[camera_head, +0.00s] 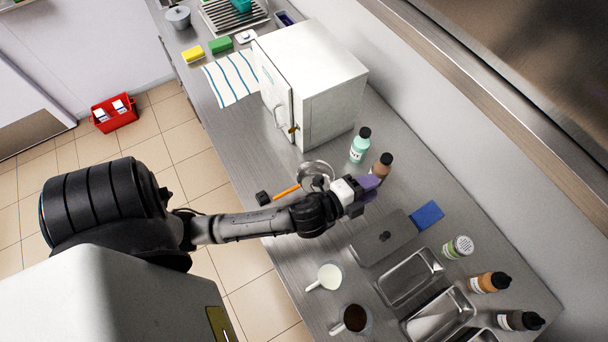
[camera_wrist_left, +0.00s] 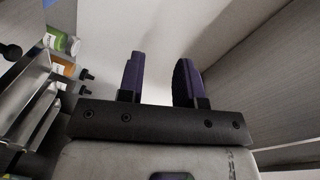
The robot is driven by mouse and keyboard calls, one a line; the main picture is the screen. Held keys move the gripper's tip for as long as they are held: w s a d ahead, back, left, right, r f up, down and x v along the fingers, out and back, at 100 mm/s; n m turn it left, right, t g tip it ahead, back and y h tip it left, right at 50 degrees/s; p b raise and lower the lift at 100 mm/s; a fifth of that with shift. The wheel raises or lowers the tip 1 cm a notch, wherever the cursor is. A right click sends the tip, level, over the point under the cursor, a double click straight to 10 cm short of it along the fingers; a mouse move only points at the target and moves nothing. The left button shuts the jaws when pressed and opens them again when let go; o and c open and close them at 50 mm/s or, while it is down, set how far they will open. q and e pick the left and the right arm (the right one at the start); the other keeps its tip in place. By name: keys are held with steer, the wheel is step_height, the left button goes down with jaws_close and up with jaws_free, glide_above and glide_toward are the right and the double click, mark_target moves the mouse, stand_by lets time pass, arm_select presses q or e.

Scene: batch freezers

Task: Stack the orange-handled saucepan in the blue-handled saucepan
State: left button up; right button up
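The orange-handled saucepan (camera_head: 316,168) is a small steel pan on the steel counter, partly hidden by my left arm. Its orange handle (camera_head: 286,192) points left to the counter's front edge. My left gripper (camera_head: 368,188), with purple fingers, is just right of the pan in the head view, near a brown bottle. In the left wrist view my left gripper (camera_wrist_left: 160,80) has its fingers apart, with nothing between them. I cannot make out a blue-handled saucepan in either view. My right gripper is not in view.
A white batch freezer (camera_head: 335,75) stands behind the pan. A teal-labelled bottle (camera_head: 360,146) and the brown bottle (camera_head: 383,164) stand close to the gripper. A grey lid (camera_head: 372,246), steel trays (camera_head: 412,277), a white cup (camera_head: 330,276) and a blue flat piece (camera_head: 427,214) lie further front.

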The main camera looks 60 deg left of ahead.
arm_select(q)
steer(key=s+f+n+g, duration=0.4)
steer(key=s+n+g, duration=0.2)
steer(key=s, duration=0.5)
steer(key=s+f+n+g, duration=0.5)
steer(key=s+n+g, duration=0.1)
steer(key=s, duration=0.4)
steer(key=shift+s+a+f+g, duration=0.3)
steer(key=shift+s+a+g, duration=0.15)
steer(key=shift+g, duration=0.25)
steer(key=shift+a+n, duration=0.1)
steer(key=shift+n, duration=0.2)
